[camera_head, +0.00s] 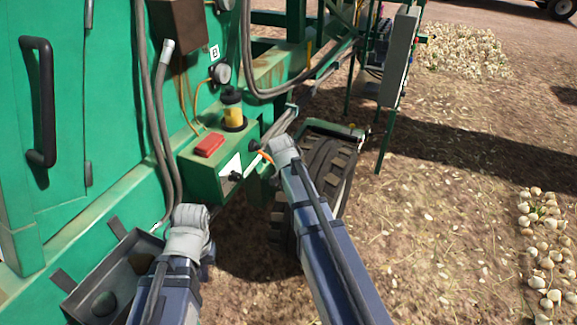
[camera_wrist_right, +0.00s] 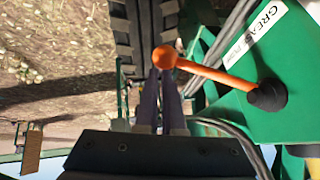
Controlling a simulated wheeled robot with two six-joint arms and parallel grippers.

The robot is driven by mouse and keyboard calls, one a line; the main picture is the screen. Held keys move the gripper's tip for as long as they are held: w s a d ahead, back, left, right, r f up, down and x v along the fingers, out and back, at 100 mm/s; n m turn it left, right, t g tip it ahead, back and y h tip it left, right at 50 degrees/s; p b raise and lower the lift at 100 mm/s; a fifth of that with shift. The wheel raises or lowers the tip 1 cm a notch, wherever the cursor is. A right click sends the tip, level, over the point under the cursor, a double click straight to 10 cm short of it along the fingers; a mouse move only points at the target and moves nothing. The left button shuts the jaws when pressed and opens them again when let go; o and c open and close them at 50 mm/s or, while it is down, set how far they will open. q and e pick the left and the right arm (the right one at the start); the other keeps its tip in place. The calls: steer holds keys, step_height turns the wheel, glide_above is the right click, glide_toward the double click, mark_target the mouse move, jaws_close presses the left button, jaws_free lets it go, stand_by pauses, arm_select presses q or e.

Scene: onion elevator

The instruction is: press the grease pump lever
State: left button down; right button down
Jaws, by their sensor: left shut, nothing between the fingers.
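The grease pump lever (camera_wrist_right: 215,75) is an orange rod with a ball end. It rises from a black rubber boot (camera_wrist_right: 268,95) on a green box beside a white label reading "GREASE PUMP". In the head view only a bit of orange (camera_head: 265,153) shows beside my right wrist. My right gripper's (camera_wrist_right: 163,75) two dark fingers lie close together, their tips at the ball end; I cannot tell whether they touch it. My left gripper (camera_head: 188,230) is shut and empty, low at the left, apart from the lever; its fingertips are largely hidden by the wrist.
The green box carries a red block (camera_head: 209,145) and a yellow-and-black reservoir (camera_head: 233,110). A black tyre (camera_head: 327,165) stands behind my right arm. Hoses (camera_head: 150,100) hang down the green panel. A dark open tray (camera_head: 105,270) is at lower left. Open soil lies right.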

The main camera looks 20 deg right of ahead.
steer(key=shift+s+a+f, duration=0.1)
steer(key=shift+s, duration=0.05)
stand_by(0.4)
steer(key=s+r+p, duration=0.5)
steer(key=r+p, duration=0.6)
steer(key=p, duration=0.1)
steer(key=shift+s+a+r, duration=0.35)
steer(key=shift+s+r, duration=0.05)
stand_by(1.1)
